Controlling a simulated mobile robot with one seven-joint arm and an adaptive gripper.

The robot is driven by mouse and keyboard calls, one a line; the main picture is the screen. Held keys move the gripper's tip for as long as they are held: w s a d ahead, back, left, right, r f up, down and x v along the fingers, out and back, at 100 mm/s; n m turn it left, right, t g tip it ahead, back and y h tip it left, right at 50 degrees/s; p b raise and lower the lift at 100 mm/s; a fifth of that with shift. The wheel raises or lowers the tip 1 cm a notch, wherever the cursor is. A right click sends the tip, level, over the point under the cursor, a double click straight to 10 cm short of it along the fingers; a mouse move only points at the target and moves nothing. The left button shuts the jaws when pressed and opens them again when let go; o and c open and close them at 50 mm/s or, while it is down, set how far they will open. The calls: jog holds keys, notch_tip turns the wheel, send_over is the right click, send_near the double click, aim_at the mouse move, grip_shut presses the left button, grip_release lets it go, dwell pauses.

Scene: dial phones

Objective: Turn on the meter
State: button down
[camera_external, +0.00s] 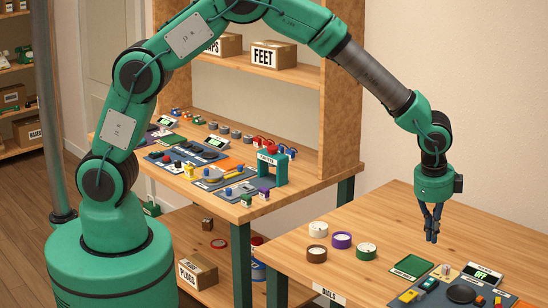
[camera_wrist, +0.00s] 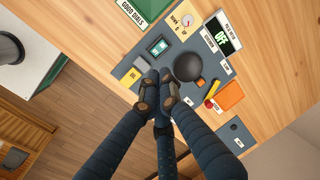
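A dark mat (camera_wrist: 127,72) carries a black round part (camera_wrist: 187,67), a teal box (camera_wrist: 158,47), a yellow-and-red part (camera_wrist: 212,92) and an orange pad (camera_wrist: 230,95). A green card (camera_external: 411,267) and several round dials (camera_external: 366,251) lie left. The table's back right is clear.

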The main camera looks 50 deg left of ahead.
aim_at(430, 280)
dwell(0.4)
jog(key=w+f+b, duration=0.1)
jog(key=f, duration=0.8)
jog(key=w+f+b, duration=0.1)
jog(key=f, duration=0.3)
jog(key=shift+w+f+b, duration=0.3)
jog(key=shift+f+b, duration=0.05)
jog(key=shift+f, duration=0.05)
jog(key=shift+w+g+p, duration=0.1)
jog(key=shift+g+p, duration=0.2)
jog(key=shift+p, duration=0.5)
jog(key=p, duration=0.1)
jog(key=g+p, duration=0.1)
jog(key=shift+w+a+f+g+p, duration=0.1)
jog(key=shift+w+f+g+p, duration=0.2)
jog(key=shift+w+f, duration=0.15)
jog(key=shift+w, duration=0.05)
